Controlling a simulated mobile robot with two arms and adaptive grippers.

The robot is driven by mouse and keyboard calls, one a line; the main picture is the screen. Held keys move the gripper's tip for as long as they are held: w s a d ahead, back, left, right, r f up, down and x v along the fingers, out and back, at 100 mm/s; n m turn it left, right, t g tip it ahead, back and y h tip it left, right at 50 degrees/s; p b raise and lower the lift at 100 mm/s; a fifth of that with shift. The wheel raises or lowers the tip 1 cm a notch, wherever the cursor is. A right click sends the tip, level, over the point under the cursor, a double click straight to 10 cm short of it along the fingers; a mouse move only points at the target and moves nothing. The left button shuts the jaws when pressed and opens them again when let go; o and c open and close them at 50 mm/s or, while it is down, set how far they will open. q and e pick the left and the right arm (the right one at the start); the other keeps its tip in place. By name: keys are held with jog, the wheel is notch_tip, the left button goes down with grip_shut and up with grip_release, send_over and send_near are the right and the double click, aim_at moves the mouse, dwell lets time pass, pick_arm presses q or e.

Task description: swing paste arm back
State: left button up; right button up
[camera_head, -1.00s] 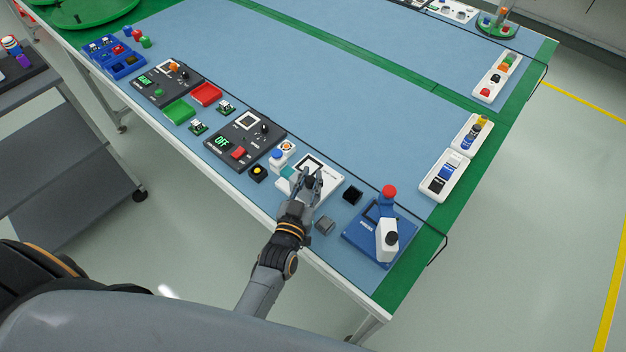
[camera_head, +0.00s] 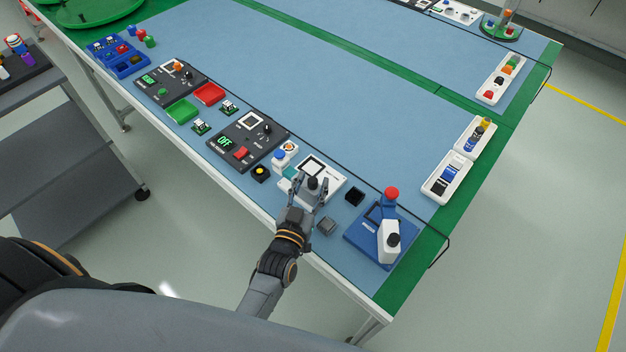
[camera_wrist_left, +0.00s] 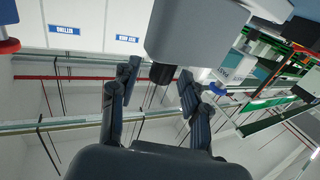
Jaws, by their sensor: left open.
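The white paste unit (camera_head: 331,180) stands on the near side of the table, with a square dark-framed window and a black knob (camera_head: 313,183) at its front. I take this unit to hold the paste arm; the arm itself is hard to make out. My left gripper (camera_head: 308,189) is open, its two fingers on either side of the knob, with no clear grip. In the left wrist view the black knob (camera_wrist_left: 162,73) projects from a grey-white body (camera_wrist_left: 196,30) between the spread fingertips (camera_wrist_left: 159,79). My right gripper is out of view.
A small black block (camera_head: 354,196) and a grey block (camera_head: 326,226) lie right of the unit. A white-and-blue button piece (camera_head: 281,160) sits close left. The table's middle is clear.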

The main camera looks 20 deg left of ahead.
pick_arm(q)
jog(key=s, duration=1)
jog(key=shift+s, duration=0.3)
jog(key=shift+c, duration=0.2)
